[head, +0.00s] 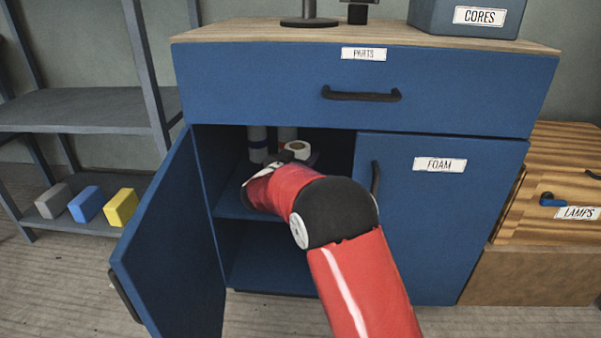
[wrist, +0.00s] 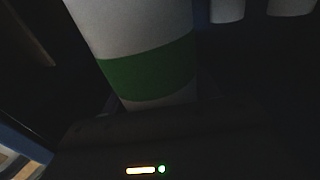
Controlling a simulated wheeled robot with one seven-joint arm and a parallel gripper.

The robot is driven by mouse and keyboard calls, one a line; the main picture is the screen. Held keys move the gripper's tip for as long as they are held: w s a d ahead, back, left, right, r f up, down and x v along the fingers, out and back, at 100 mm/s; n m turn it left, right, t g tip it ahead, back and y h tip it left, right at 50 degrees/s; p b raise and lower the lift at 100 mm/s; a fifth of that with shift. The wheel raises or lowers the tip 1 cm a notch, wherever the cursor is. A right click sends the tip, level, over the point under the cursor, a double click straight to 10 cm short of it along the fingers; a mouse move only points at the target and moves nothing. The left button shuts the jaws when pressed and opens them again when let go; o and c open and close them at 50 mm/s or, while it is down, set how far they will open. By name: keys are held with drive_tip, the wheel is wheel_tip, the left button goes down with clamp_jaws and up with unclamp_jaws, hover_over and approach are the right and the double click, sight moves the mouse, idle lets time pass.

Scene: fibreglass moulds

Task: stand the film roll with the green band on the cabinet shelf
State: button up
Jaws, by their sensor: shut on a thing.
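The film roll with the green band (wrist: 150,70) is large in the wrist view, white with a green band near one end. My gripper (head: 288,158) is inside the open left side of the blue cabinet and is shut on this roll. In the head view a pale round end with a hole (head: 298,148) shows just beyond my gripper and seems to belong to the held roll. The cabinet shelf (head: 232,206) is below my gripper. My arm hides much of the shelf, and I cannot tell whether the roll touches it.
Two other rolls stand at the back of the shelf, one with a dark band (head: 257,145) and one beside it (head: 287,134). The open cabinet door (head: 170,245) swings out at left. The FOAM door (head: 440,215) is shut, close to my arm's right.

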wheel_tip(320, 180, down, 4)
drive_tip(key=shift+f+b, duration=0.1)
drive_tip(key=shift+b, duration=0.35)
drive_tip(key=o, duration=1.3)
